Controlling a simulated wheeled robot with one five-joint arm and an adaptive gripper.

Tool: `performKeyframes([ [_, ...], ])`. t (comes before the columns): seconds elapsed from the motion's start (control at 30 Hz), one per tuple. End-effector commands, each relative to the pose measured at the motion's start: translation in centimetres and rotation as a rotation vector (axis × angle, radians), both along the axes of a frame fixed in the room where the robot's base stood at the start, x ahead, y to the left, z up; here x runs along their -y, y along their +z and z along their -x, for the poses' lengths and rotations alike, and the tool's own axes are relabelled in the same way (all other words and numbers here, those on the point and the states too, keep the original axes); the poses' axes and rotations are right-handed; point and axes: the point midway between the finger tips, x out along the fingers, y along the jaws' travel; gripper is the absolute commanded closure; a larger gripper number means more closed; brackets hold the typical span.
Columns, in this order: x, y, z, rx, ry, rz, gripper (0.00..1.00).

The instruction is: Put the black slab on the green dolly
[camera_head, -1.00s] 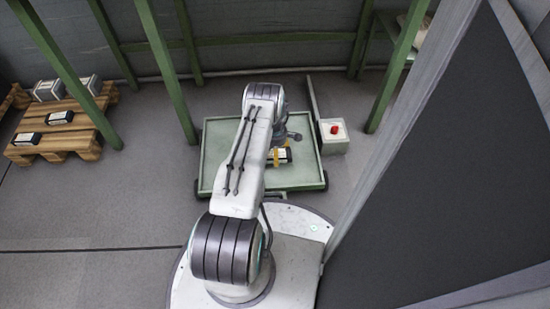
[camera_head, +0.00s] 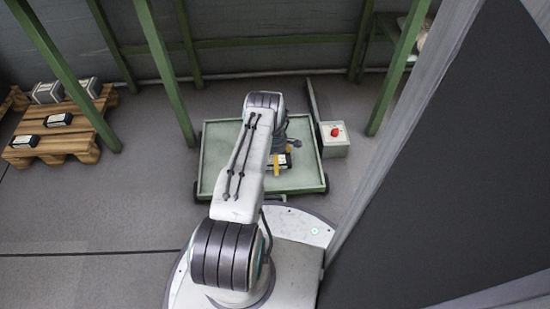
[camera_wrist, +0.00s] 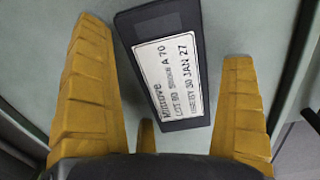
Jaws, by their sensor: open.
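The black slab (camera_wrist: 179,106) has a white printed label and lies on the pale top of the green dolly (camera_wrist: 262,25) in the wrist view. In the head view the slab (camera_head: 286,162) shows partly behind my arm, on the right half of the dolly (camera_head: 226,134). My gripper (camera_wrist: 162,45) is open, with a yellow finger on each side of the slab and a gap to each. In the head view my gripper (camera_head: 284,157) is low over the dolly; its height above the deck is hard to tell.
A wooden pallet (camera_head: 82,136) at the left holds grey boxes (camera_head: 47,92) and another dark labelled slab (camera_head: 58,120). A box with a red button (camera_head: 335,131) stands right of the dolly. Green posts (camera_head: 165,70) rise behind, and a dark panel (camera_head: 450,170) fills the right.

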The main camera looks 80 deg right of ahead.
Motion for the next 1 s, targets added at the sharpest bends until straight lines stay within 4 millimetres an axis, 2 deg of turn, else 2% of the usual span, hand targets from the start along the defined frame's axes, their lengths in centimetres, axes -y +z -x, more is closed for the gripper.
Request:
performKeyframes([
  [0.17,0.0,0.2,0.0,0.0,0.0,0.0,0.0],
  [0.27,0.0,1.0,0.0,0.0,0.0,0.0,0.0],
  [0.47,0.0,4.3,0.0,0.001,0.0,0.002,0.0],
  [0.67,-0.1,8.5,0.0,0.001,0.0,0.002,0.0],
  [1.0,-0.2,11.0,0.1,0.0,0.0,0.0,0.0],
])
